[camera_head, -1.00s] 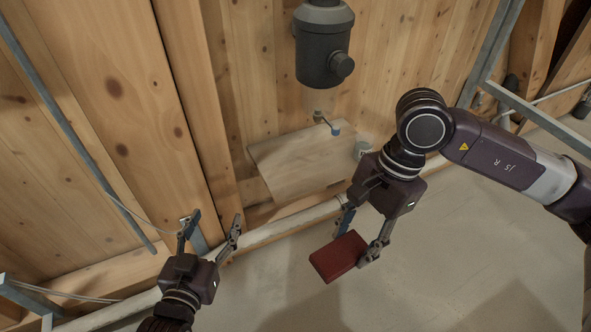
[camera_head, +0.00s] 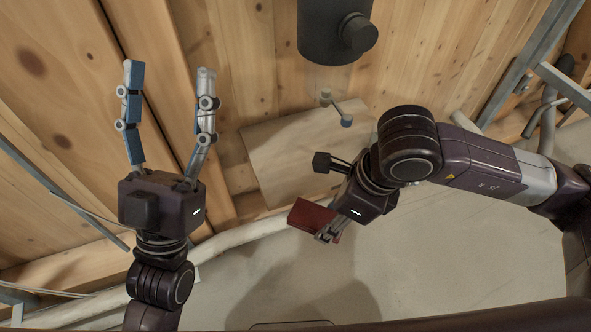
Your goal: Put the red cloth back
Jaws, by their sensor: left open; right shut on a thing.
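The red cloth (camera_head: 311,214) is a folded dark red block. My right gripper (camera_head: 325,198) is shut on it and holds it in front of the lower edge of a light wooden board; the gripper's body hides part of the cloth. My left gripper (camera_head: 168,82) is open and empty, its fingers pointing up the picture in front of the wooden wall, to the left of the board and apart from the cloth.
The light wooden board (camera_head: 285,155) is at the wall below a dark grey cylindrical machine (camera_head: 325,35). A small crank handle (camera_head: 338,108) sticks out above the board. A pale pipe (camera_head: 235,240) runs along the wall's foot. The grey floor (camera_head: 420,265) is clear.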

